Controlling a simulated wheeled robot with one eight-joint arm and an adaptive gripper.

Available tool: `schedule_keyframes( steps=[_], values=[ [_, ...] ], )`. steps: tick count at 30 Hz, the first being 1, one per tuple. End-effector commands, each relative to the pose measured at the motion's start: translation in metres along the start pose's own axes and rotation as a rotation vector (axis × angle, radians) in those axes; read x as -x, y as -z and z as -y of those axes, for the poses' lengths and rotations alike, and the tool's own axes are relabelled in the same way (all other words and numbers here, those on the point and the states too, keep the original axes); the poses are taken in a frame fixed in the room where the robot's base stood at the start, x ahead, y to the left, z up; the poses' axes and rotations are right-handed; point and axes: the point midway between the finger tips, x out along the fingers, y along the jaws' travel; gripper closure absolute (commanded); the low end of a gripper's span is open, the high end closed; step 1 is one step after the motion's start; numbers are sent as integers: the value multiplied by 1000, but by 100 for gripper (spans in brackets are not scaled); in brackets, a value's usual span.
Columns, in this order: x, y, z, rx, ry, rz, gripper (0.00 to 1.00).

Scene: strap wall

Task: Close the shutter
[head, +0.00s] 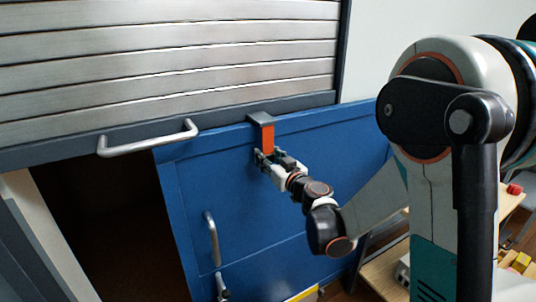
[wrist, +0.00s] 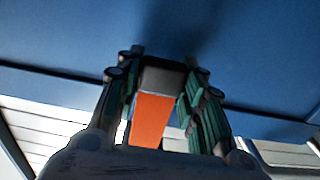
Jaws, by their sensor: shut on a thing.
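The shutter (head: 170,60) has grey metal slats and a dark bottom rail (head: 60,152). It is partly lowered, with a dark opening (head: 100,225) below it at left. A grey bar handle (head: 150,142) is on the rail. An orange strap (head: 267,137) hangs from a dark bracket (head: 260,118) near the rail's right end. My gripper (head: 266,157) is shut on the strap's lower part, in front of a blue panel. In the wrist view, the fingers stand on both sides of the orange strap (wrist: 152,118), which ends in a black block (wrist: 162,76).
A blue door panel (head: 300,215) with a grey handle (head: 212,238) stands below the shutter, close behind my gripper. At lower right is a wooden table (head: 385,275) with small items, including a red one (head: 515,189) and yellow blocks (head: 521,261).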

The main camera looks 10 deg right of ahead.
Motion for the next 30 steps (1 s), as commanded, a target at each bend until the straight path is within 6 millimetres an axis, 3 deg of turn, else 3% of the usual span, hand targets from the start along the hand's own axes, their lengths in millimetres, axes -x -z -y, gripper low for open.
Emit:
schedule_keyframes(
  steps=[8, 9, 12, 23, 30],
  values=[
    [1, -3, 1, 3, 1, 2, 100],
    [1, -3, 1, 3, 1, 2, 60],
    [1, -2, 1, 2, 1, 1, 43],
    [3, -2, 0, 1, 0, 1, 43],
    [37, -1, 0, 1, -1, 1, 43]
  ],
)
